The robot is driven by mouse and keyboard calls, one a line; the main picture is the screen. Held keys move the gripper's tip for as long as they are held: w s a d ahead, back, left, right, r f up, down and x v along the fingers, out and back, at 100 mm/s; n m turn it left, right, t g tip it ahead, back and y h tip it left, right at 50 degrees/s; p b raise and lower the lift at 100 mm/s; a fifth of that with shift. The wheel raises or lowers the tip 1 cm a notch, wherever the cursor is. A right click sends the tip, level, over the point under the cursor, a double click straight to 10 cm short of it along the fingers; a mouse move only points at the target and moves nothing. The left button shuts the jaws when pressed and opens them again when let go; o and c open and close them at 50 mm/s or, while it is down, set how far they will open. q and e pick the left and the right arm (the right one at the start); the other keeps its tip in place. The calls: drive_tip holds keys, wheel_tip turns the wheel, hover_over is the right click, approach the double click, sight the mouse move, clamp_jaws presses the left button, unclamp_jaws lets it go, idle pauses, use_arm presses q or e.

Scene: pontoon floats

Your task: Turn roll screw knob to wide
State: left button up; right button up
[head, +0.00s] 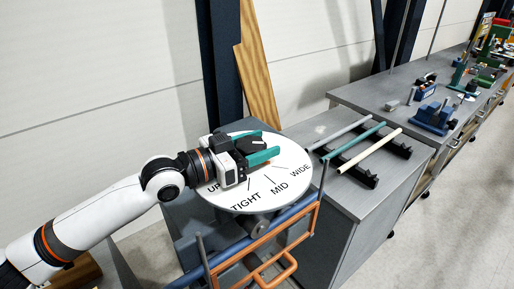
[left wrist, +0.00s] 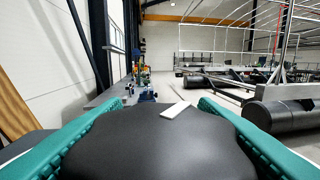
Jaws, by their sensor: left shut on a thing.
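A round white dial (head: 228,197) carries the words UP, TIGHT, MID and WIDE around its near and right edge. The black knob (head: 251,144) sits on it, partly hidden by my gripper. My left gripper (head: 267,145) has its teal fingers on either side of the knob and is shut on it. In the left wrist view the dark knob (left wrist: 150,145) fills the space between the fingers, with a white pointer mark (left wrist: 175,110) near its far edge, slightly right of the middle. I cannot tell exactly which word the mark faces. My right gripper is not in view.
A blue and orange tube frame (head: 300,225) stands close in front of the dial. A grey cabinet (head: 345,205) to the right bears several rods on black holders (head: 358,178). A long bench (head: 375,95) with tools runs behind. The floor at right is clear.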

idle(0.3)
use_arm(q)
drive_tip(key=o, duration=1)
drive_tip(key=shift+w+d, duration=0.1)
drive_tip(key=shift+d, duration=0.05)
drive_tip(key=shift+c, duration=0.2)
drive_tip(key=b+v, duration=0.5)
drive_tip(key=v, duration=0.6)
drive_tip(key=shift+f+b, duration=0.15)
drive_tip(key=shift+b, duration=0.15)
drive_tip(key=shift+s+a, duration=0.25)
drive_tip(key=shift+a, duration=0.2)
